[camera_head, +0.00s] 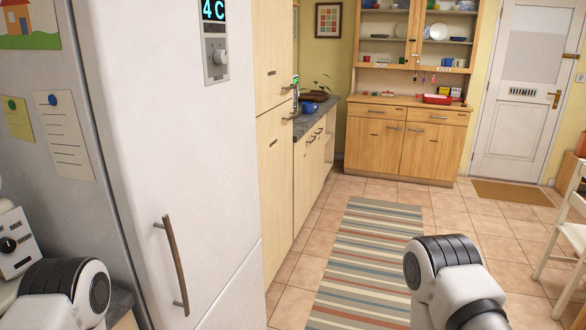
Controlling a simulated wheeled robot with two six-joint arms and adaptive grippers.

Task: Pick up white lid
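No white lid can be made out in this view. Parts of my two arms show at the bottom left and bottom right, as white links with black joints. Neither gripper is in the picture. The wooden hutch (408,140) at the back holds small dishes behind glass doors, too small to tell apart. A red tray (437,99) sits on its counter.
A white fridge (165,130) stands close on the left. Tall cabinets (275,170) and a dark counter (312,118) with a blue bowl (309,107) follow. A striped rug (368,260) lies on open tiled floor. A white chair (570,235) stands right.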

